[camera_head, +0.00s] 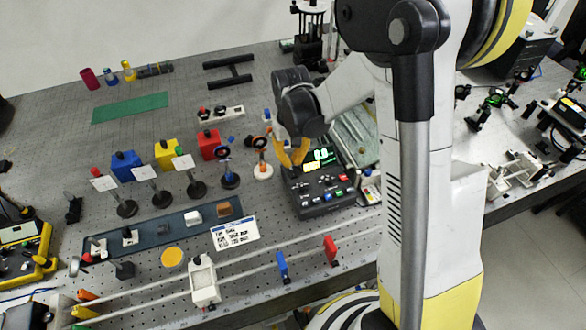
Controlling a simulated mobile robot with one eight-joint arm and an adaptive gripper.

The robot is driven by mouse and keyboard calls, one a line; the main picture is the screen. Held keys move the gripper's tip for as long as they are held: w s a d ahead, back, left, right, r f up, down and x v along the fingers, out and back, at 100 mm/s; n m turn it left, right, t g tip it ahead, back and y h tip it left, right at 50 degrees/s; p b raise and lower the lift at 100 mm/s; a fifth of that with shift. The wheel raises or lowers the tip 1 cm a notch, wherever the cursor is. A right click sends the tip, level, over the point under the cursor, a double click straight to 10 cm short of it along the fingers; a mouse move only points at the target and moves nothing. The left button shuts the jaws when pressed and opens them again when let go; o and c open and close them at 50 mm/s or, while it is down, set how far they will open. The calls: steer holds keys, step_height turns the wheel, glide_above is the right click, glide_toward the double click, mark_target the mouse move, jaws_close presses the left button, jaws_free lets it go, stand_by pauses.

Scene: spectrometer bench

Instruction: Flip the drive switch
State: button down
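A dark control box (312,205) stands right of the middle of the bench. Its green lit display (320,157) is at the back, and a sloped panel with several small knobs, switches and coloured buttons faces front. Which of these is the drive switch is too small to tell. My gripper (293,164), with orange-yellow fingers, points down by the box's back left corner, near the left side of the display. Its fingertips are close together and nothing shows held between them. Whether they are shut, or touch the box, I cannot tell.
An orange-ringed optic on a white base (262,171) stands just left of my gripper. Several post-mounted cards and coloured blocks stand further left. A rail with a white carriage (204,281), a blue clip (282,267) and a red clip (330,250) runs along the front.

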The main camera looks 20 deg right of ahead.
steer(key=shift+r+p, duration=1.3)
steer(key=shift+r, duration=1)
steer(key=shift+s+r+b, duration=0.2)
steer(key=shift+r+b, duration=0.15)
steer(key=s+r+t+b, duration=0.2)
steer(key=s+b, duration=0.3)
steer(key=s, duration=0.3)
steer(key=s+r+t+b, duration=0.3)
steer(key=s+t+b, duration=0.2)
steer(key=s, duration=0.3)
steer(key=shift+s, duration=0.3)
steer(key=shift+r, duration=0.1)
steer(key=r+n+g+p, duration=0.1)
steer(key=n+g+p, duration=0.55)
steer(key=n, duration=1.15)
glide_above(292, 169)
steer(key=s, duration=0.1)
steer(key=shift+s+a+r+t, duration=0.1)
steer(key=shift+a+r+t, duration=0.1)
steer(key=shift+a+t, duration=0.2)
